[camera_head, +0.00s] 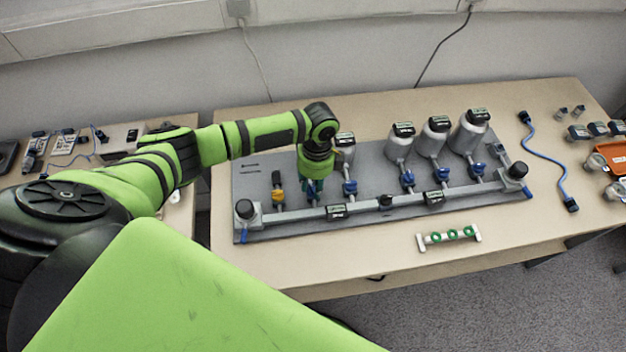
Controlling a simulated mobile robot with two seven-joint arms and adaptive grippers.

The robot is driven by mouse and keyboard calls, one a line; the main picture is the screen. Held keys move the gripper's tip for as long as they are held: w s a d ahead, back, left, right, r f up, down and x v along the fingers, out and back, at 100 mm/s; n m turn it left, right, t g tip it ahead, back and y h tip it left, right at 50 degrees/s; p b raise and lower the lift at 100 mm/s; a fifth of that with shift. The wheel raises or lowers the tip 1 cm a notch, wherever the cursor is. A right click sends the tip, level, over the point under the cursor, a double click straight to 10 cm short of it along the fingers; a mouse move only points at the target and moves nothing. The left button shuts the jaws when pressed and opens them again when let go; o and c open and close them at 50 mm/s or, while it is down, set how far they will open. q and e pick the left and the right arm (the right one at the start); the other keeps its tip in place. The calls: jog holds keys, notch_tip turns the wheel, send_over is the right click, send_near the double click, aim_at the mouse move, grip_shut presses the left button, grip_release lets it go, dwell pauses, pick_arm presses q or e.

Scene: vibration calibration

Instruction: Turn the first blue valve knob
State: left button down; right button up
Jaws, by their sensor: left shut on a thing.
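My left arm reaches in from the left over the grey manifold board (375,155). Its gripper (313,182) points down and is shut on the first blue valve knob (313,191), just right of the yellow valve (278,195). The gripper hides most of this knob, so I cannot tell its angle. Further blue valve knobs stand in a row to the right: one close by (350,187), then others (407,180), (442,174) and (477,169). My right gripper is not in view.
Silver canisters (470,131) stand behind the valves. A pipe (385,203) with black gauges runs along the front. A small rack with green rings (448,237), a blue cable (545,155) and an orange case (612,157) lie on the table (370,262). Its front left is clear.

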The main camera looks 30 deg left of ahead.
pick_arm(q)
jog(key=shift+s+d+m, duration=0.1)
jog(key=shift+m, duration=1.2)
jog(key=c, duration=1)
grip_release()
jog(key=shift+o, duration=0.2)
jog(key=shift+r, duration=0.2)
notch_tip(320, 180, up, 12)
jog(key=w, duration=0.1)
jog(key=shift+d+f, duration=0.2)
jog(key=shift+w, duration=0.1)
